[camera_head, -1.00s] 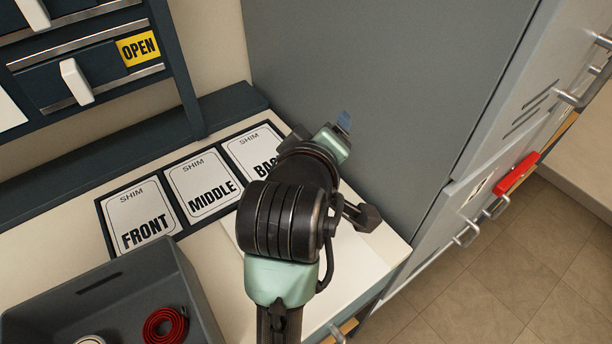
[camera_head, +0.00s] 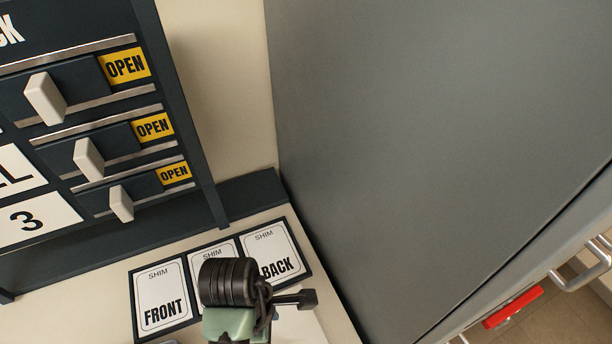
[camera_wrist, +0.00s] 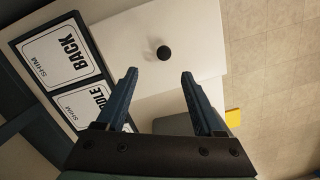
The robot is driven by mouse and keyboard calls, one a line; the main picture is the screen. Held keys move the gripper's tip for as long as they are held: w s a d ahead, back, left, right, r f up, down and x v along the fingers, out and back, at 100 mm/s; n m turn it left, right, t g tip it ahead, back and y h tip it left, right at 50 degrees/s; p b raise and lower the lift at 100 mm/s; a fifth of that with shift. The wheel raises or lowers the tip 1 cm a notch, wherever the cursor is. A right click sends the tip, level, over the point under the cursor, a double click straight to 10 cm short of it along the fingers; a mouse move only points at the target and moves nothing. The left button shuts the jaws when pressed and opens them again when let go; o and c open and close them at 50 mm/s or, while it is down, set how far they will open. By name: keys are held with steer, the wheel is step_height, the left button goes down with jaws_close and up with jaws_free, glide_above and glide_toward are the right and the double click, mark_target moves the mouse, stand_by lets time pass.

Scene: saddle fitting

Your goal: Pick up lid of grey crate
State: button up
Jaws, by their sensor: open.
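A flat white panel with a round black knob (camera_wrist: 163,52) lies on the counter beside the shim cards in the wrist view; it appears to be the lid (camera_wrist: 125,45). My gripper (camera_wrist: 160,73) is open and empty, its two blue fingers pointing toward the panel. The knob shows just beyond the fingertips, between their lines; I cannot tell the exact gap. A grey surface (camera_wrist: 172,125) between the fingers is probably part of the grey crate. In the head view my wrist covers most of the panel, and my fingers are hidden.
Shim cards marked FRONT (camera_head: 162,297), MIDDLE and BACK (camera_head: 271,252) lie in a dark frame. A dark drawer cabinet (camera_head: 205,130) stands behind at left. A tall grey panel (camera_head: 420,130) rises at right. A small yellow thing (camera_wrist: 233,118) shows by the right finger.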

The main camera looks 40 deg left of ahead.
steer(key=f, duration=0.2)
steer(key=f+b, duration=0.1)
steer(key=f, duration=0.4)
steer(key=shift+d+b, duration=0.3)
steer(key=shift+b, duration=0.05)
steer(key=shift+w+d+f, duration=0.1)
steer(key=shift+d+f, duration=0.15)
steer(key=shift+f, duration=1.15)
steer(key=shift+d+f, duration=0.2)
steer(key=shift+f, duration=1.2)
jaws_close()
